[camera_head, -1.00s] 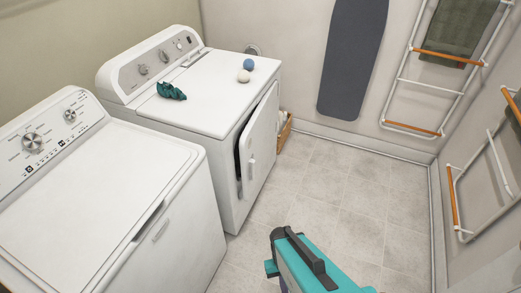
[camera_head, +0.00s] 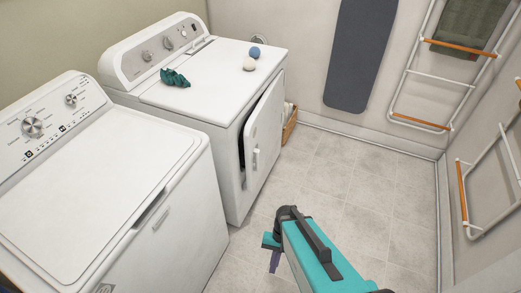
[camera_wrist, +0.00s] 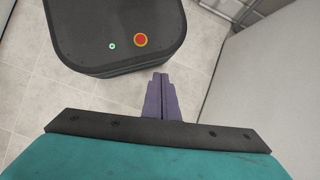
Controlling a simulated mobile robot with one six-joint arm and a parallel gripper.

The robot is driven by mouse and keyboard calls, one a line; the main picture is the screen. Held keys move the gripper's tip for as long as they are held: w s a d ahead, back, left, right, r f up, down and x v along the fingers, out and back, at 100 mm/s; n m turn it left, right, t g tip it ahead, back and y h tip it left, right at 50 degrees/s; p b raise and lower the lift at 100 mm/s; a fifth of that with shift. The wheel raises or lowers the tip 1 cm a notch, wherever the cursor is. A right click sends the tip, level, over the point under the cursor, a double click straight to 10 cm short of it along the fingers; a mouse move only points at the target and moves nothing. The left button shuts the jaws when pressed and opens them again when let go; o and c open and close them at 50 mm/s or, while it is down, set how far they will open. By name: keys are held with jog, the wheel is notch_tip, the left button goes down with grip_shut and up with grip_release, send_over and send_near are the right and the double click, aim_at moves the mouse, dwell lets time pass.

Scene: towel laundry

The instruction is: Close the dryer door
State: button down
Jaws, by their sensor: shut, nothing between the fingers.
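The white dryer (camera_head: 215,75) stands at the back, with its control panel along the rear left. Its door (camera_head: 263,137) is on the front face, partly open, with a dark gap along its left edge and a white handle (camera_head: 256,160). My gripper (camera_head: 274,262) is low in front of the dryer, apart from the door, and partly hidden by my teal arm. In the wrist view my gripper (camera_wrist: 161,82) has its purple fingers together and nothing between them. The door is not seen in the wrist view.
A white washer (camera_head: 100,185) stands at the left. A teal cloth (camera_head: 175,78), a blue ball (camera_head: 255,52) and a white ball (camera_head: 249,64) lie on the dryer. A wooden basket (camera_head: 290,125) sits beyond the door. The tiled floor (camera_head: 345,190) is clear at the right.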

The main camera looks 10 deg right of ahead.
aim_at(253, 143)
jog(key=w+r+m+t+y+b, duration=0.1)
jog(key=w+m+t+y+b, duration=0.8)
jog(key=w, duration=1.7)
jog(key=w+d+r+m+t+y+b, duration=0.3)
jog(key=w+d+r+m+b, duration=0.7)
jog(key=w+d+r, duration=0.6)
jog(key=shift+w+d+r+m+t+b, duration=0.15)
jog(key=shift+w+d+m+t+b, duration=0.3)
jog(key=shift+w+t+b, duration=0.4)
jog(key=shift+s, duration=0.1)
jog(key=x, duration=1.3)
jog(key=shift+a+r, duration=0.2)
jog(key=shift+a, duration=0.2)
jog(key=shift+w, duration=0.25)
